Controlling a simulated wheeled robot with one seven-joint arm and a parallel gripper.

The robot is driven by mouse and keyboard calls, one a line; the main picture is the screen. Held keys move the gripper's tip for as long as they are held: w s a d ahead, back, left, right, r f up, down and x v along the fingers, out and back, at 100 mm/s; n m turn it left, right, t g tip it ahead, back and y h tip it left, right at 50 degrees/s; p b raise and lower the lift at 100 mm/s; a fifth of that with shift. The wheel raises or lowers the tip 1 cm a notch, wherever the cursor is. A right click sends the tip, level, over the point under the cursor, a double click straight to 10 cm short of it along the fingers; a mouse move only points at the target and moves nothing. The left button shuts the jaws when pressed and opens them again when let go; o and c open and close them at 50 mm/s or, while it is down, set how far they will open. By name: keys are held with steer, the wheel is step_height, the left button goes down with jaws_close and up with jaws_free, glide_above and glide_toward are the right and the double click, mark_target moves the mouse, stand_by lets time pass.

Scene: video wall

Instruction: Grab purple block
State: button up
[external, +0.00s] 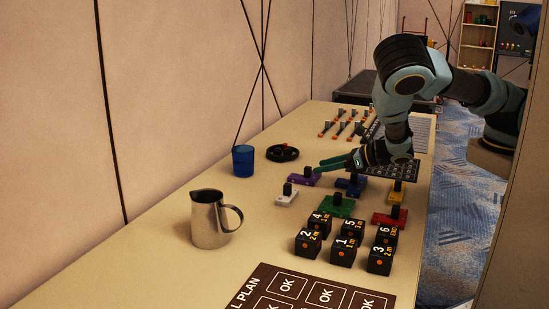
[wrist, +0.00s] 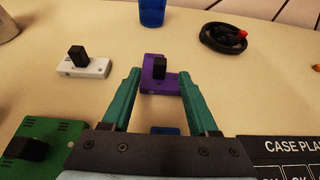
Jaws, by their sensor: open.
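The purple block (external: 303,178) lies on the table in front of my gripper in the external view. It is a flat purple piece with a black upright knob, and it also shows in the wrist view (wrist: 149,84). My gripper (external: 322,167) is low over the table, its green fingers reaching toward the purple block. In the wrist view my gripper (wrist: 158,78) is open, with the purple block between and just beyond the fingertips. Nothing is held. Whether the fingers touch the block I cannot tell.
A white block (external: 287,198), blue block (external: 350,186) and green block (external: 337,206) lie close by. A blue cup (external: 243,160), black ring (external: 283,153) and metal pitcher (external: 209,220) stand to the left. Numbered black cubes (external: 345,251) sit in front.

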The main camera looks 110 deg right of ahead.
mark_target(310, 167)
steer(key=shift+w+d, duration=0.3)
steer(key=shift+d, duration=0.1)
steer(key=p+x, duration=0.1)
steer(key=x, duration=0.3)
steer(key=shift+w+f+p, duration=0.1)
steer(key=shift+f+p, duration=0.05)
steer(key=shift+p, duration=0.2)
jaws_close()
